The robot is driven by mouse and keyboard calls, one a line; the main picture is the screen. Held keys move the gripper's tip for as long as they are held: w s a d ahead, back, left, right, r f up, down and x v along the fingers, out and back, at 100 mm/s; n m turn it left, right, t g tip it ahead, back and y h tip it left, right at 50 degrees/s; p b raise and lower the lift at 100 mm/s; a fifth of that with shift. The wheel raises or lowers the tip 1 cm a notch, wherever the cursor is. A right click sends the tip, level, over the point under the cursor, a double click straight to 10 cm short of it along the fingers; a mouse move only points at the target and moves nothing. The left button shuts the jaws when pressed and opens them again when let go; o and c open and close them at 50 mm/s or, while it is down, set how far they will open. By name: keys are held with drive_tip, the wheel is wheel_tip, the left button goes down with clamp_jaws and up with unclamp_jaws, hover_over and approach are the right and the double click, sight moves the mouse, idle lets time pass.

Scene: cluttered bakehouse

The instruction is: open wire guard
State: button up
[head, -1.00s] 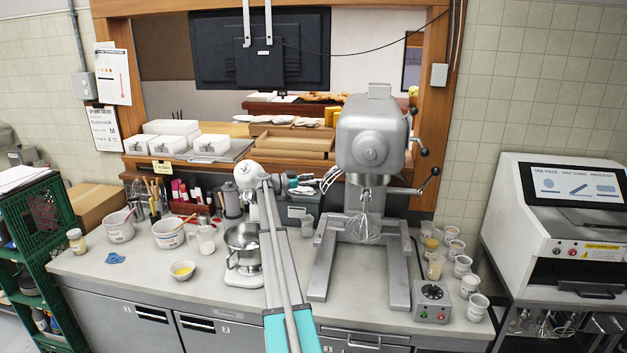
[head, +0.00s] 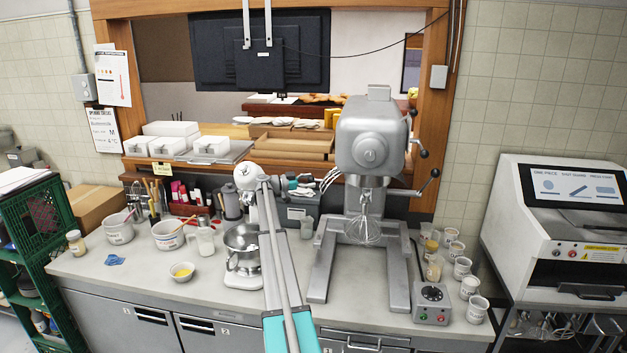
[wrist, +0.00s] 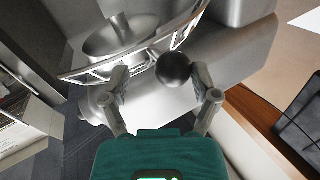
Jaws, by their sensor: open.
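The large grey mixer (head: 371,135) stands at the middle of the counter, its whisk hanging below its head. In the wrist view, the wire guard (wrist: 85,73) is a curved metal rim with wires around the mixer's underside. A round black knob (wrist: 173,68) shows in front of the guard, between my fingers. My gripper (wrist: 160,78) is open, one finger on each side of the knob; I cannot tell whether either touches it. In the head view, my gripper (head: 328,179) is at the left side of the mixer head, and the guard is hard to make out.
A small stand mixer (head: 243,255) is left of my arm. Several cups (head: 463,267) and a control box (head: 432,303) sit right of the large mixer. Brown trays (head: 295,143) lie on the shelf behind.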

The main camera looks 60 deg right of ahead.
drive_tip(key=shift+w+a, duration=0.1)
drive_tip(key=v, duration=1.1)
drive_tip(key=shift+w+a, duration=0.25)
drive_tip(key=shift+a, duration=0.05)
idle(0.3)
